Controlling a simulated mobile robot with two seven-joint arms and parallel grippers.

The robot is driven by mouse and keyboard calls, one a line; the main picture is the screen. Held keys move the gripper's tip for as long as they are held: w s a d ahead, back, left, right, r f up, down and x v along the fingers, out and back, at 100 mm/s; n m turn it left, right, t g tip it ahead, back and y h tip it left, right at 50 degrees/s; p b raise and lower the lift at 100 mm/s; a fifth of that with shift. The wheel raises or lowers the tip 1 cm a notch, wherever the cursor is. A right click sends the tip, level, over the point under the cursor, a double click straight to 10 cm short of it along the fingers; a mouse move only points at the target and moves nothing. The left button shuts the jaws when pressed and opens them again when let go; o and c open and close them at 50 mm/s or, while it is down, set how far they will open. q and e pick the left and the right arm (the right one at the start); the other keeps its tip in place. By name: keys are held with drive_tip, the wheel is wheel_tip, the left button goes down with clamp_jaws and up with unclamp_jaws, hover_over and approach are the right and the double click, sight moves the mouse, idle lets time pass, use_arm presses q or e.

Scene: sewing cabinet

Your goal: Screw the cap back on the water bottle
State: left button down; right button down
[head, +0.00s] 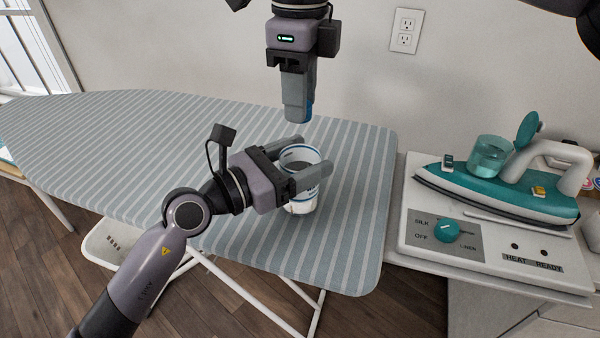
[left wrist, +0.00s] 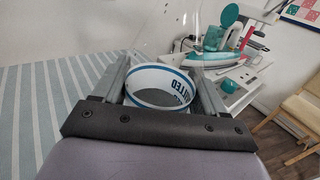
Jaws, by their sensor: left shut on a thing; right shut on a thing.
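The water bottle (head: 301,203) is a white, open-topped container with blue bands and lettering. It stands upright near the right end of the striped ironing board. My left gripper (head: 306,160) is shut around its upper part, one finger on each side. In the left wrist view the bottle's open mouth (left wrist: 158,84) shows between the fingers (left wrist: 160,82). My right gripper (head: 298,112) points down above the bottle, apart from it. It is shut on a blue thing, likely the cap (head: 309,112), mostly hidden behind the fingers.
The ironing board (head: 130,140) is otherwise clear to the left. A teal and white iron (head: 500,185) rests on a white station with a dial (head: 447,231) to the right. A wall with an outlet (head: 406,31) is behind. A wooden chair (left wrist: 298,112) shows in the left wrist view.

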sight(283, 167)
drive_tip(key=c, duration=0.7)
unclamp_jaws()
wheel_tip(283, 167, up, 12)
use_arm(q)
unclamp_jaws()
drive_tip(key=shift+b+v, duration=0.45)
drive_tip(key=shift+v, duration=3.15)
use_arm(e)
drive_tip(key=shift+f, duration=0.4)
